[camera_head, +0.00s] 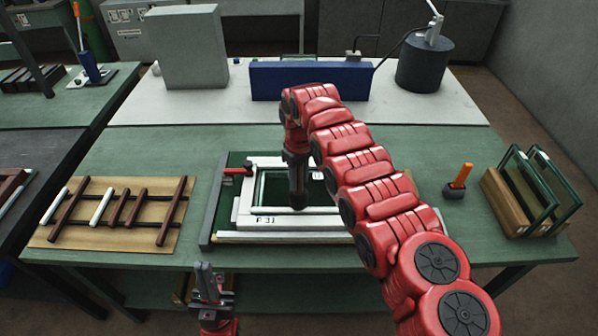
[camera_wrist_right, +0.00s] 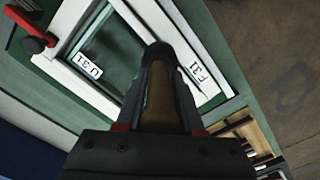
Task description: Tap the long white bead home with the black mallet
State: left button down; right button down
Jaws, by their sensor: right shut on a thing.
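My right gripper (camera_head: 297,162) is over the inner front part of a white frame (camera_head: 242,212) and points down. It is shut on the black mallet (camera_head: 298,198), whose dark end is low at the frame's front inner edge; contact cannot be told. In the right wrist view the fingers (camera_wrist_right: 160,62) close around a brownish piece. The frame is labelled F 31, and its front rail (camera_wrist_right: 180,42) shows there. The long white bead cannot be told apart from the frame's white rails. My left gripper (camera_head: 208,282) is low at the table's front edge, away from the frame; its jaws are unclear.
A tan board (camera_head: 85,243) at left bears brown and white strips. A red clamp (camera_head: 237,171) sits at the frame's left corner. An orange-handled tool (camera_head: 461,176) and a glass-pane rack (camera_head: 508,210) stand at right. A blue box (camera_head: 310,82) is behind.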

jog(key=shift+f, duration=0.2)
dwell(0.4)
jog(key=shift+f+b, duration=1.1)
jog(key=shift+f, duration=0.15)
jog(key=shift+r, duration=0.15)
